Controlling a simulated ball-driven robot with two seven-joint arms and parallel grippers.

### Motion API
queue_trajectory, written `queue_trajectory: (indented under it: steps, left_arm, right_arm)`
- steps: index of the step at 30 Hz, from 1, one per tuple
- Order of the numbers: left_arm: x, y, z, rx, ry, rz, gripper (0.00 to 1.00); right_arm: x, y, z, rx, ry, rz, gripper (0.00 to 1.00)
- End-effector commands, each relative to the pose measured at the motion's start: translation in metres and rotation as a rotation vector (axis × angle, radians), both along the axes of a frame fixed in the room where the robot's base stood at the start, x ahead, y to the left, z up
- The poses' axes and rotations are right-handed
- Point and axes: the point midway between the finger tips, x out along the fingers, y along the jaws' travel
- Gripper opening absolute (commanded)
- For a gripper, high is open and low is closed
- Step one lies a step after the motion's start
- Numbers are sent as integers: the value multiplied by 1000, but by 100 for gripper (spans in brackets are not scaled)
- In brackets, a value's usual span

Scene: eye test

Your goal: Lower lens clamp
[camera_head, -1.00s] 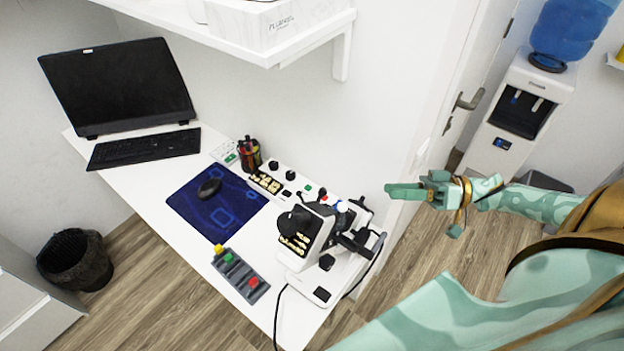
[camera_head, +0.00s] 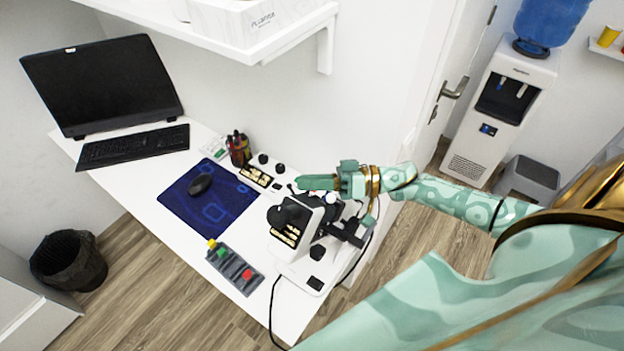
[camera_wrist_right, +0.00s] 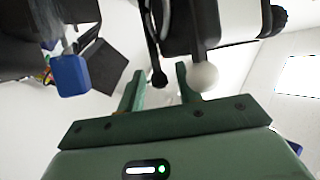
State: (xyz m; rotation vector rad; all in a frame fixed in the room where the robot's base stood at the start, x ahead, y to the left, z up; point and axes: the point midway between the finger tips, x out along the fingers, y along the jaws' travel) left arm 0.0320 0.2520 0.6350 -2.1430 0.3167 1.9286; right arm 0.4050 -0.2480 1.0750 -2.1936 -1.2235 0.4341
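The white and black eye-test instrument (camera_head: 298,238) stands at the right end of the desk. My right gripper (camera_head: 317,183) hangs over its back part, covering some of its knobs. In the right wrist view, the gripper (camera_wrist_right: 160,74) is open with its two fingers apart. A thin black lever with a rounded end (camera_wrist_right: 157,72) shows between the fingers; I cannot tell if they touch it. A white ball knob (camera_wrist_right: 203,77) sits right by the right finger, and a blue knob (camera_wrist_right: 70,76) is farther left. Which part is the lens clamp is not clear. My left gripper is not in view.
The white desk holds a grey button box (camera_head: 235,268), a blue mat (camera_head: 208,205) with a mouse, a pen holder (camera_head: 238,149), a keyboard (camera_head: 133,146) and a black screen (camera_head: 103,84). A wall shelf (camera_head: 245,45) hangs above. A cable runs beside the instrument.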

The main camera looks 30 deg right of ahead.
Motion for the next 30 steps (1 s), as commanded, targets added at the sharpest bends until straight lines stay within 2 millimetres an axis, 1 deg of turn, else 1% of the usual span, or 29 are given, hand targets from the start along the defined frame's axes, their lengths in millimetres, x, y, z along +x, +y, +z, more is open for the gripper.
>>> queue_trajectory:
  steps: [6,7,10,11,16,19,21,24,27,30]
  left_arm:
    - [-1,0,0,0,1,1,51]
    - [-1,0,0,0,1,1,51]
    - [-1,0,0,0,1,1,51]
    - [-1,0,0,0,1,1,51]
    - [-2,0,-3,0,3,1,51]
    - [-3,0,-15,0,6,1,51]
    - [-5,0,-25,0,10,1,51]
    - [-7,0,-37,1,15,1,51]
    - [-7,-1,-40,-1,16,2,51]
    - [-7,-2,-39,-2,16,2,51]
  right_arm:
    - [0,0,0,0,0,0,35]
    - [0,0,0,0,0,0,32]
    - [0,0,0,0,0,0,4]
    - [0,0,0,0,0,0,0]
    - [1,-2,-3,-1,1,0,0]
    - [5,-11,-18,-3,3,0,0]
    - [10,-22,-30,-5,2,-2,0]
    - [14,-33,-42,-4,3,-1,0]
    - [16,-39,-46,-2,3,-1,0]
    - [17,-41,-46,-5,3,-4,0]
